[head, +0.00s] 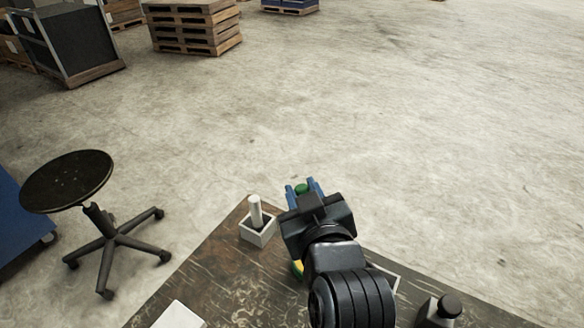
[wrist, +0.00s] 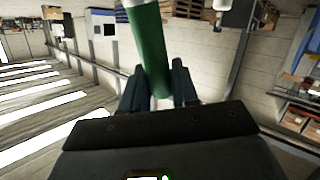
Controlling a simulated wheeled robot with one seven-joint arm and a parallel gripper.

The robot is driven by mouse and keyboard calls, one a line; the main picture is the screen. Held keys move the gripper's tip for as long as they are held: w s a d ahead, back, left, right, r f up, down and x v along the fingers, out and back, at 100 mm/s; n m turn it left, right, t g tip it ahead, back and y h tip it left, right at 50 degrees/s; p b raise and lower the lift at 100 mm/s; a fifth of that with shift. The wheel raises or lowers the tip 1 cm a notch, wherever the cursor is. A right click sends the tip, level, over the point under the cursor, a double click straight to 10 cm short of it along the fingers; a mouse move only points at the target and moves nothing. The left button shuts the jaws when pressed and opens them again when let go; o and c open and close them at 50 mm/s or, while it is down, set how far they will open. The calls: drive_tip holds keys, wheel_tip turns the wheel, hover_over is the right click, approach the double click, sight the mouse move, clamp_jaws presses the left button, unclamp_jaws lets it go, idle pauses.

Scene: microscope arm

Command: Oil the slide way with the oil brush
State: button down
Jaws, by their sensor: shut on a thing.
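My gripper (head: 304,187) is over the far part of the dark table, its blue fingers shut on a green handle (head: 301,189), which I take for the oil brush. In the wrist view the green handle (wrist: 149,45) stands between the two fingers of my gripper (wrist: 157,75), slightly tilted, with a white part at the top edge of the picture. Its bristles do not show clearly. I cannot make out the slide way for certain; my arm covers the middle of the table.
On the dark table (head: 222,275), a white square holder (head: 258,237) with an upright white cylinder (head: 255,211) stands left of my gripper. A white flat piece (head: 180,316) lies at the front left. A grey block with a black knob (head: 449,305) stands at right. A stool (head: 68,181) is left of the table.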

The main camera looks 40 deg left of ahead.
drive_tip(key=shift+s+a+f, duration=0.1)
drive_tip(key=shift+s+a, duration=0.25)
drive_tip(key=shift+f+b, duration=1.55)
drive_tip(key=shift+f, duration=1.35)
drive_tip(key=shift+f+b, duration=0.45)
drive_tip(key=shift+f, duration=0.2)
drive_tip(key=shift+r+p, duration=2.05)
drive_tip(key=shift+r, duration=1.55)
